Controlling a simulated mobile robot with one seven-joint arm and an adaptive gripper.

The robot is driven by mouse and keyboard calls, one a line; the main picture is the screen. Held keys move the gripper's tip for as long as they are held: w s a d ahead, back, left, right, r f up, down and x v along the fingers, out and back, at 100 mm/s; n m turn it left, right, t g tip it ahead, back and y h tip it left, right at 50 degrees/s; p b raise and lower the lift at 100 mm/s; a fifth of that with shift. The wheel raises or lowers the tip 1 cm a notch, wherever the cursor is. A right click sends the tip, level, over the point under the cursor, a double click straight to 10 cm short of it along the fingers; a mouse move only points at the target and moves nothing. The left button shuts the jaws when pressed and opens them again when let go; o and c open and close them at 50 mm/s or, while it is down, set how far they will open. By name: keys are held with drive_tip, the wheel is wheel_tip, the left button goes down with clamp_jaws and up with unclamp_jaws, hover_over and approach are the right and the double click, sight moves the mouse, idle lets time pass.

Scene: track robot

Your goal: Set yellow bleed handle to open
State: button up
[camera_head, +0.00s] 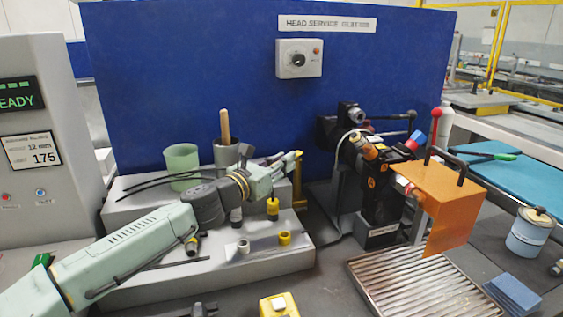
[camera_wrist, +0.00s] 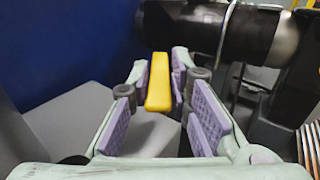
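The yellow bleed handle shows in the wrist view as a yellow bar (camera_wrist: 158,85) between the tips of my gripper (camera_wrist: 160,75). The purple-padded fingers stand on both sides of it, very near its edges. I cannot tell whether they touch it. In the head view my gripper (camera_head: 289,163) reaches right, over the grey stepped block, and its tips are at a yellow upright piece (camera_head: 298,184) left of the black valve assembly (camera_head: 380,195). The handle's joint to its fitting is hidden.
A green cup (camera_head: 182,166) and a grey cup with a wooden stick (camera_head: 225,118) stand behind my arm. An orange box-shaped guard (camera_head: 437,205) is right of the valve. A ribbed metal tray (camera_head: 415,285) lies in front. The blue panel (camera_head: 190,70) closes the back.

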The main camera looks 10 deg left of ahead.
drive_tip(key=o, duration=0.3)
drive_tip(key=shift+o, duration=0.2)
drive_tip(key=v, duration=1.2)
drive_tip(key=shift+c, duration=0.6)
